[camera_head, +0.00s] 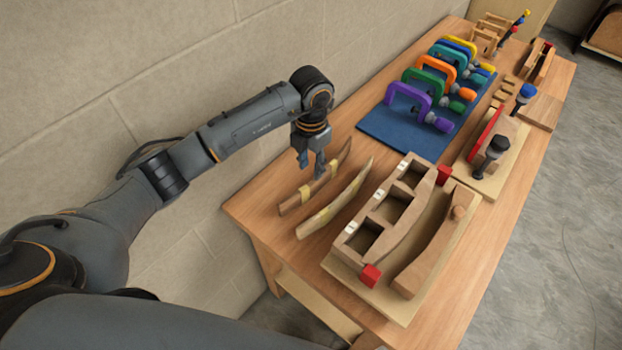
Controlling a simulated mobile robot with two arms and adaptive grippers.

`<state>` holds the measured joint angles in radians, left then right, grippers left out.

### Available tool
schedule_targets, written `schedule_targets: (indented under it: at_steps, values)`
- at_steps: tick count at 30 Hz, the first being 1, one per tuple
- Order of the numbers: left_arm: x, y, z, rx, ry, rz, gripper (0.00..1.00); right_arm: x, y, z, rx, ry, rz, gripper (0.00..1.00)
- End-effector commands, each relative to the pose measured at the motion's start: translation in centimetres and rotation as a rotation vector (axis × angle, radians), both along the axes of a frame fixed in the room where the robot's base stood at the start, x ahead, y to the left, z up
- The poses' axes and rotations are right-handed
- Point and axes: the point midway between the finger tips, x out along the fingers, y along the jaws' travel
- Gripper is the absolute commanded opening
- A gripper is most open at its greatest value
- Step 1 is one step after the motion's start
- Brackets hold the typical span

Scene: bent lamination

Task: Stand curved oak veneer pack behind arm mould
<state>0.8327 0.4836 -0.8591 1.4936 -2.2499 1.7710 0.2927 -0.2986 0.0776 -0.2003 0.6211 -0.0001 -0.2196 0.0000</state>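Two curved wood strips with yellow bands lie side by side on the left part of the bench: a browner curved pack (291,204) nearer the wall and a paler curved pack (342,199) nearer the mould. I cannot tell for sure which is oak. The arm mould (410,222) is a wooden form with open compartments and red end blocks, on a pale board to the right of both packs. My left gripper (311,168) points down over the wall side of the browner pack, fingers apart; contact is unclear. My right gripper is not in view.
A separate curved mould half (435,243) with a knob lies right of the mould. Coloured clamps (408,97) stand on a blue mat (377,128) farther back. A fixture with a red block (485,136) stands at right. Bare bench shows near the left corner.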

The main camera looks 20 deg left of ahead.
Motion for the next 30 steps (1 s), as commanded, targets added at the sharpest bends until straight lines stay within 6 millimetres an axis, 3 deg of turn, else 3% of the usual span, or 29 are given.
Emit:
schedule_targets:
  at_steps: [6, 12, 30]
  values:
    - [0.1, 0.0, 4.0, 0.001, -0.005, -0.001, 0.34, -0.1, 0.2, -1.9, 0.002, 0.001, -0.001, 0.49]
    - [0.0, 0.0, 5.9, 0.000, 0.000, 0.000, 0.34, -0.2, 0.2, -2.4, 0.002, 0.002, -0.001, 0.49]
    - [-0.2, -0.7, 5.9, -0.026, -0.001, -0.011, 0.34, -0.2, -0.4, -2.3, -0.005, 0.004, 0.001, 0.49]
